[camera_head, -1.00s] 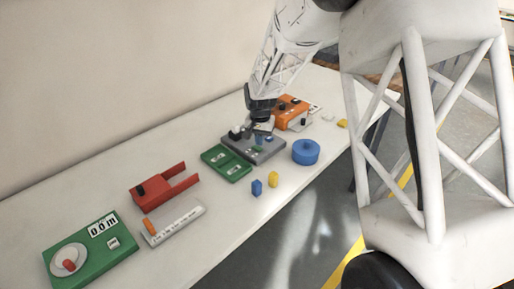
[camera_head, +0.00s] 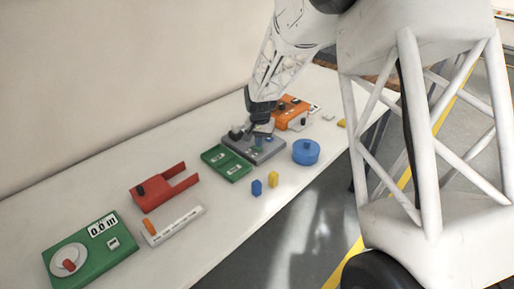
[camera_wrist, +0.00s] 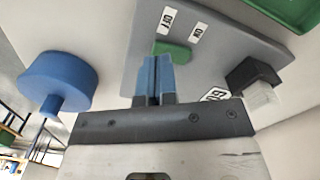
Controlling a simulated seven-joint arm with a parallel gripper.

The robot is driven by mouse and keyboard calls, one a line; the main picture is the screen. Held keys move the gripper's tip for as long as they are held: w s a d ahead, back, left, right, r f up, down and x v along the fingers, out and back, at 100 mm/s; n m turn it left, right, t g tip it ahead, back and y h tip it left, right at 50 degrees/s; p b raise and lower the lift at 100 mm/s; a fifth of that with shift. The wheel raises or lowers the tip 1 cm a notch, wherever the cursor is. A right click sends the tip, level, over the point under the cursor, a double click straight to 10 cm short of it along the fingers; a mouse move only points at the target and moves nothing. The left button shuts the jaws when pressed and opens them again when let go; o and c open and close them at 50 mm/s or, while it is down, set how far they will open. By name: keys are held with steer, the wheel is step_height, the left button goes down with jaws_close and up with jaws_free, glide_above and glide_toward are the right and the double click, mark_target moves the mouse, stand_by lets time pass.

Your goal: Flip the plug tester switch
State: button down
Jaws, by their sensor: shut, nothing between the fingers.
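The plug tester is a flat grey box (camera_head: 268,151) on the table under my gripper. In the wrist view its grey top (camera_wrist: 222,62) carries a green switch (camera_wrist: 176,53) and white labels, two of which seem to read OFF and ON. My gripper (camera_wrist: 157,60) has its two blue fingers together with nothing between them. The fingertips are right at the green switch and overlap part of it in the wrist view; I cannot tell whether they touch it. In the head view my gripper (camera_head: 261,138) hides part of the tester.
A black block with a pale end (camera_wrist: 257,80) stands on the tester's right in the wrist view. A blue round container (camera_head: 306,151), a green box (camera_head: 226,161) and an orange device (camera_head: 291,108) stand close by. The red holder (camera_head: 157,192) is farther left.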

steer(key=shift+f, duration=0.85)
stand_by(0.9)
steer(key=shift+r, duration=3.45)
steer(key=shift+r, duration=0.15)
